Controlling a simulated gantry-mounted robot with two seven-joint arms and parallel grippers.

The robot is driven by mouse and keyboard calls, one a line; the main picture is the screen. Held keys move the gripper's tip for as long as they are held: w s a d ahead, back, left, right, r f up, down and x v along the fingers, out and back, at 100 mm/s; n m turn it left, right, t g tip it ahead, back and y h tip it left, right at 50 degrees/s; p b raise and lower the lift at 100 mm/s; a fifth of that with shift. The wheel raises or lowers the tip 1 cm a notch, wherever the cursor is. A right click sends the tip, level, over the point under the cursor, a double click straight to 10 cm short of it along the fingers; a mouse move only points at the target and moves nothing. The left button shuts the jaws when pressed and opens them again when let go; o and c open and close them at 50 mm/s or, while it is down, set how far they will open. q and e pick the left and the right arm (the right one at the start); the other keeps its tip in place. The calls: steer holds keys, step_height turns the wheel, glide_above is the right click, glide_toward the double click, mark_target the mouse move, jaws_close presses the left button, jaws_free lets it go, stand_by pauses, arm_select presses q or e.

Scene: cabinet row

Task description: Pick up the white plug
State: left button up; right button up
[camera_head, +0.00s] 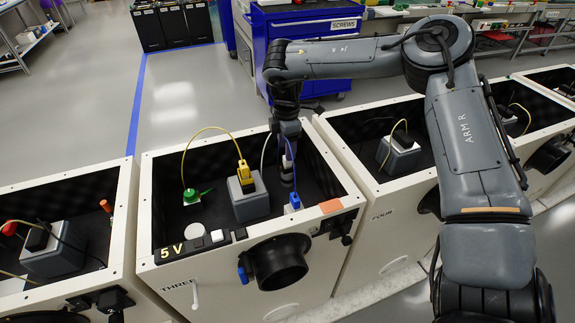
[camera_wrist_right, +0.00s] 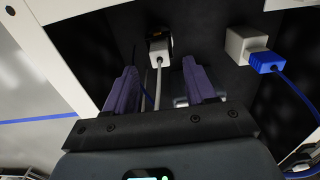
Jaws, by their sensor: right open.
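The white plug (camera_wrist_right: 158,48) shows in the right wrist view, seated in a dark socket, with a pale cable running from it toward my gripper. My right gripper (camera_wrist_right: 160,80) is open, its two purple fingers on either side of the cable and short of the plug, touching neither as far as I can tell. In the head view, my right gripper (camera_head: 288,176) points down into the cabinet marked THREE (camera_head: 215,275), at its back right. My left gripper is not in view.
In cabinet THREE, a yellow plug (camera_head: 244,172) sits on a grey block, a green plug (camera_head: 196,195) lies left, and a blue plug (camera_head: 294,202) stands front right. The blue plug (camera_wrist_right: 262,62) sits right of the fingers in the wrist view. Cabinet walls surround the gripper.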

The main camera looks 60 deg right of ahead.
mark_target(288, 163)
steer(key=f+b, duration=0.3)
steer(key=f, duration=0.1)
steer(key=shift+w+a+f, duration=0.1)
steer(key=shift+w+a, duration=0.05)
steer(key=shift+a, duration=0.1)
steer(key=shift+f, duration=0.4)
steer(key=shift+c, duration=0.9)
steer(key=c, duration=0.8)
steer(key=shift+r, duration=0.1)
steer(key=shift+r, duration=0.1)
